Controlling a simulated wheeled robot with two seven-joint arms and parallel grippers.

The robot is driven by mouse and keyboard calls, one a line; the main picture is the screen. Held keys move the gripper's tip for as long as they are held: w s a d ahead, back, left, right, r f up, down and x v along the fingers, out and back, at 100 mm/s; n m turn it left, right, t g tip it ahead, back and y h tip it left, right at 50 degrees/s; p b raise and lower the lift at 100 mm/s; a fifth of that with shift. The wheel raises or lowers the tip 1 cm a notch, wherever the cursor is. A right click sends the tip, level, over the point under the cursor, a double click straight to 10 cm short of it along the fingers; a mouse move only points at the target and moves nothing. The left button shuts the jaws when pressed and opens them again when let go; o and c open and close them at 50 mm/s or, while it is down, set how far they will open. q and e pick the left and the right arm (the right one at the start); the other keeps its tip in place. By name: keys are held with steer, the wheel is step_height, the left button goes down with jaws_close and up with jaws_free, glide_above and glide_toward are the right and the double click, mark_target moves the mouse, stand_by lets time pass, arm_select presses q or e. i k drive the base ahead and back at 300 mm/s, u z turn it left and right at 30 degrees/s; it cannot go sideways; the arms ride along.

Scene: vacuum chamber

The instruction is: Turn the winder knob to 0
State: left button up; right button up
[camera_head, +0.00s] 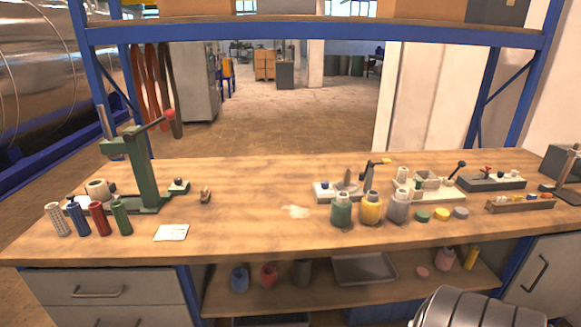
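A green upright machine (138,170) stands on the left of the workbench, with a lever ending in a red ball (169,114). It may be the winder, as several coloured spools stand in front of it. A small light block with a dark knob on top (179,185) sits just right of its base. It may be the winder knob, but its pointer and any numbers are too small to read. Neither of my grippers is in view.
Jars (341,210) and small devices (428,188) crowd the right half. Blue posts (490,90) frame the bench.

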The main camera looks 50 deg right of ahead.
mark_target(324, 184)
steer(key=i, duration=0.85)
steer(key=z, duration=3.2)
